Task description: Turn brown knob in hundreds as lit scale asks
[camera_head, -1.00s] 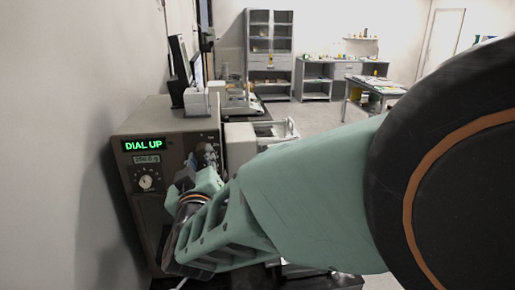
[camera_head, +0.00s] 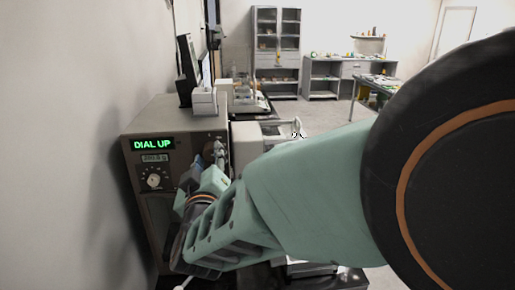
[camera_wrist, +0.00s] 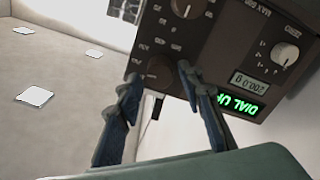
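The lit scale (camera_head: 190,125) is a grey-brown box at left with a green "DIAL UP" sign (camera_head: 152,144). A small readout (camera_head: 155,157) sits below the sign; in the wrist view, upside down, the readout (camera_wrist: 250,83) seems to say 200.0 g. The brown knob (camera_wrist: 158,70) is on the dark front panel, between the fingertips in that picture. My gripper (camera_wrist: 160,80) is open, its two blue fingers apart; contact with the knob is not clear. In the head view my gripper (camera_head: 206,180) is at the panel's right part and partly hides it.
A white-pointer dial (camera_head: 154,180) is on the panel's left, and it shows in the wrist view (camera_wrist: 285,54). Small switches (camera_wrist: 160,43) and another dial (camera_wrist: 181,8) are near the brown knob. A wall is close at left. Instruments (camera_head: 245,97) stand behind the scale.

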